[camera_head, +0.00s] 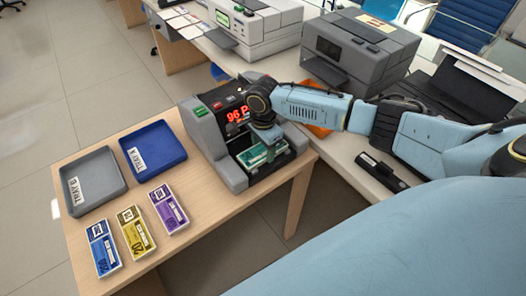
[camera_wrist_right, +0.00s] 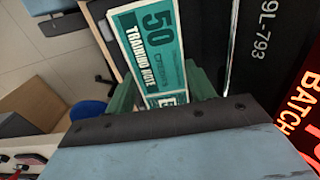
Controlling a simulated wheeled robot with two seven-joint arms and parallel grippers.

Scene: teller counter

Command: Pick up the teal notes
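The teal notes (camera_head: 262,154), a banded-looking stack, lie in the front pocket of the grey note counter (camera_head: 230,168). In the right wrist view the top teal note (camera_wrist_right: 155,45) reads "50" and "TRAINING NOTE". My right gripper (camera_head: 266,140) hangs over the pocket, pointing down at the notes. In the right wrist view its two green fingers (camera_wrist_right: 162,95) stand apart, one on each side of the notes. I cannot see a grip on them, and the fingertips are partly hidden. My left gripper is not in view.
The wooden table holds a grey tray (camera_head: 72,200), a blue tray (camera_head: 130,167), and blue (camera_head: 103,248), yellow (camera_head: 135,231) and purple (camera_head: 168,208) note bundles. A dark grey printer (camera_head: 350,50) and a black scanner-like device (camera_head: 382,171) are on the white counter.

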